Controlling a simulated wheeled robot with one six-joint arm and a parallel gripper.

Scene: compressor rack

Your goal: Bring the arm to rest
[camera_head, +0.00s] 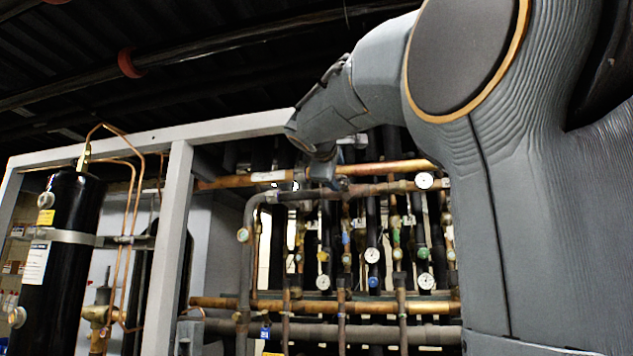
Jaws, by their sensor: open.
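My grey arm (480,150) fills the right side of the head view. It is raised and bends over to the left, with its wrist (325,108) in front of the rack's top beam. My gripper (323,178) is small and partly hidden below the wrist, in front of the upper copper pipes. It appears empty, and its fingers are hard to make out against the pipes. I cannot tell how far it is from the pipes.
A grey rack frame (178,215) holds copper pipes (225,303), several gauges (372,255) and valves behind the arm. A black cylinder (62,260) stands at the left. Dark ceiling pipes (200,47) run overhead. Open space shows between the beam and the ceiling.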

